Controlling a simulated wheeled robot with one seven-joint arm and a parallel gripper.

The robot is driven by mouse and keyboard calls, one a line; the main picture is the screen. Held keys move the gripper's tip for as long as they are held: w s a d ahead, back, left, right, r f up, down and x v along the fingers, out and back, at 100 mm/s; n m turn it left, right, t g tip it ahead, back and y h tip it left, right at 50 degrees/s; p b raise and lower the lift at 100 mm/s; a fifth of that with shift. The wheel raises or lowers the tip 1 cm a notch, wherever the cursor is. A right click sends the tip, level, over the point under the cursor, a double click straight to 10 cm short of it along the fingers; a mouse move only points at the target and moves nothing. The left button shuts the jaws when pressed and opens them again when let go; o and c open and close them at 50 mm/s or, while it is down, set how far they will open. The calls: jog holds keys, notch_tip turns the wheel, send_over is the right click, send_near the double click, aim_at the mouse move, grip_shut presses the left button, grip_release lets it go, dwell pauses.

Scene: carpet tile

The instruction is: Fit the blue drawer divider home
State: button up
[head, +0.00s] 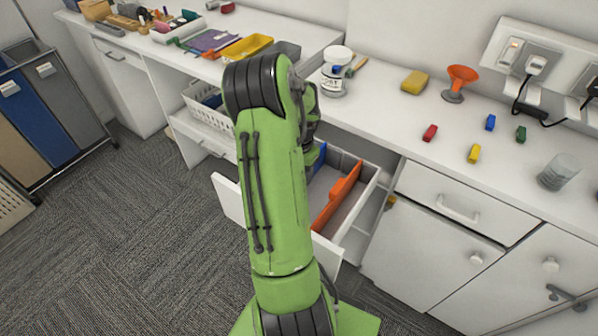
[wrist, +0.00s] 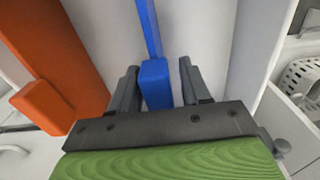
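The blue divider (head: 320,157) shows in the head view as a small strip in the open drawer (head: 361,191), beside my arm, which hides the rest. In the wrist view the blue divider (wrist: 153,45) runs away from me, its thick near end between the fingers of my gripper (wrist: 158,70). The fingers stand apart on either side of that end, with a visible gap on the right; the left finger is close to it. An orange divider (head: 336,196) stands in the drawer to the right; it is at the left in the wrist view (wrist: 62,70). Whether the blue divider is seated is unclear.
The counter above holds a white jar (head: 334,80), a yellow sponge (head: 414,82), an orange funnel (head: 462,80), several small coloured blocks and a clear cup (head: 558,172). A white basket (head: 207,106) sits left of my arm.

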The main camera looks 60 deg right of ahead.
jog(key=shift+o, duration=0.6)
jog(key=shift+r, duration=0.1)
notch_tip(320, 180, up, 16)
jog(key=p, duration=0.4)
jog(key=shift+f, duration=0.2)
